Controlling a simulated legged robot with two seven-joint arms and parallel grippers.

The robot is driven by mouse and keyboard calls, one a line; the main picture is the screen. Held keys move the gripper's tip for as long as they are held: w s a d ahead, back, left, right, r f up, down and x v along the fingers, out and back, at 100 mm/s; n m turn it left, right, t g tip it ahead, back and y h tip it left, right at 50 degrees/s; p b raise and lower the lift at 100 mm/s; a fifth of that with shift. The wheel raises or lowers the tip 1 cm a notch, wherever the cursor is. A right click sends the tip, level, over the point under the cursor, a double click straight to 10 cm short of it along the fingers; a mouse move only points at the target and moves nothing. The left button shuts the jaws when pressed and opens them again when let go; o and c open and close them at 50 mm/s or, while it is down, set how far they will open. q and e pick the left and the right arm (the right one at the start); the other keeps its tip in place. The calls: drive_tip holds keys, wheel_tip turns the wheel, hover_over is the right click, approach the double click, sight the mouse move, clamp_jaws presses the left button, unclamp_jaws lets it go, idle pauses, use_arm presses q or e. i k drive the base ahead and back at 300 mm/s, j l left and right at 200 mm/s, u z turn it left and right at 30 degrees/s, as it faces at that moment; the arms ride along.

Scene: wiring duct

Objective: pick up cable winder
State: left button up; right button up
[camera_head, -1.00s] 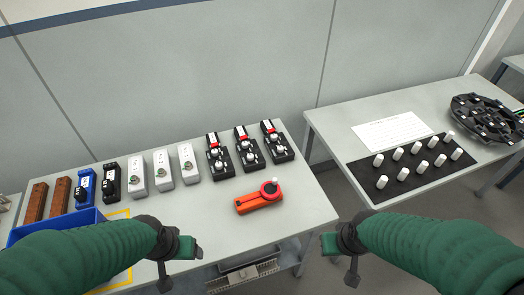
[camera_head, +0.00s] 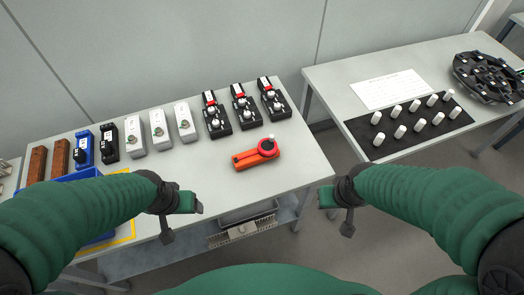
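The cable winder is likely the orange tool with a red round end and a white centre (camera_head: 247,159). It lies flat on the left table, right of the middle and near the front edge. My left gripper (camera_head: 189,203) is over the table's front edge, to the left of and nearer than the orange tool, not touching it. My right gripper (camera_head: 329,198) is off the table's right front corner, apart from the tool. I see nothing held in either gripper. The finger gaps are not clear from this angle.
Black devices with red parts (camera_head: 243,108), white boxes (camera_head: 159,130), a blue device (camera_head: 83,148) and brown blocks (camera_head: 37,165) line the table's back. A blue bin (camera_head: 88,174) stands front left. The right table holds white cylinders on a black mat (camera_head: 455,117). A gap separates the tables.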

sight(247, 159)
drive_tip(key=i+l+u, duration=0.35)
drive_tip(key=l, duration=0.2)
drive_tip(key=i+l+u, duration=0.15)
drive_tip(key=l, duration=0.15)
drive_tip(key=u, duration=1.15)
drive_tip(key=k+j, duration=0.05)
